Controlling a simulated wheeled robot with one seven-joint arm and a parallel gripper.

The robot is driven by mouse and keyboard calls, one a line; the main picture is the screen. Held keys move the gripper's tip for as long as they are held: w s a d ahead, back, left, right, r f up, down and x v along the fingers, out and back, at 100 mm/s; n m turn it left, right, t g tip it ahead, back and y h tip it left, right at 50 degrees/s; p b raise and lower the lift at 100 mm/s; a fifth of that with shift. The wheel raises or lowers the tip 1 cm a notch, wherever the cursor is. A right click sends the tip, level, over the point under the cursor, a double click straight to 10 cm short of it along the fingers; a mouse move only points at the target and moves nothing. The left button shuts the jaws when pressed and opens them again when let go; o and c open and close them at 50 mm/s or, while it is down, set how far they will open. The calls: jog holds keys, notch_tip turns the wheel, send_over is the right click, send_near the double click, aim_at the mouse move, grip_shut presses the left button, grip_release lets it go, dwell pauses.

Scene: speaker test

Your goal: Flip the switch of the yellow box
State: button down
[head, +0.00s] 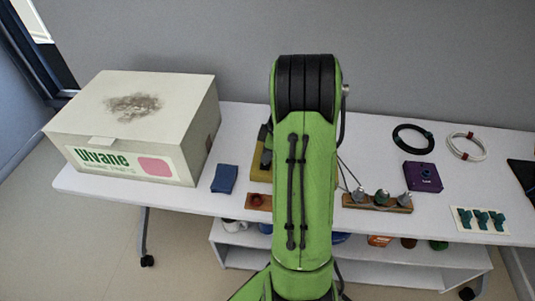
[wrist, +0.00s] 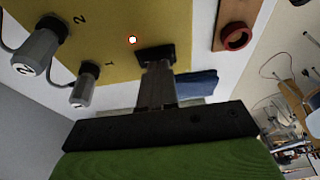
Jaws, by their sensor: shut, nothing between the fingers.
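The yellow box (head: 260,167) lies on the white table, mostly hidden behind my green arm in the head view. In the wrist view its yellow face (wrist: 105,25) fills the upper left, with the printed marks 1 and 2, two grey plugs with cables (wrist: 82,88) and a small bright lamp with a red rim (wrist: 132,40). My gripper (wrist: 158,68) is shut and empty, its fingertips over a small black part (wrist: 155,54) on the yellow face. Whether they touch it, and the switch's position, I cannot tell. The head view hides my gripper behind the arm.
A large white carton (head: 130,125) stands left, with a blue block (head: 224,179) beside it. A red button on a wooden block (wrist: 236,37) is near the yellow box. A wooden strip with grey plugs (head: 377,204), a purple box (head: 422,177) and cable rings (head: 413,139) lie right.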

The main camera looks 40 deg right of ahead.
jog(key=p+v, duration=0.5)
jog(key=v, duration=1)
jog(key=shift+r+p, duration=0.35)
jog(key=shift+s, duration=0.1)
jog(key=a+r+m+h+p, duration=0.1)
jog(key=a+r+p, duration=0.1)
jog(key=a+r, duration=0.4)
jog(key=a+r+m+p, duration=0.2)
jog(key=a+r, duration=0.3)
jog(key=a, duration=0.4)
jog(key=s+a+r+m+t+h+p, duration=0.1)
jog(key=s+a+r+m+t+p, duration=0.2)
jog(key=s+a, duration=0.8)
jog(key=shift+s+a+r+m, duration=0.3)
jog(key=shift+s+m, duration=0.2)
jog(key=shift+m, duration=0.3)
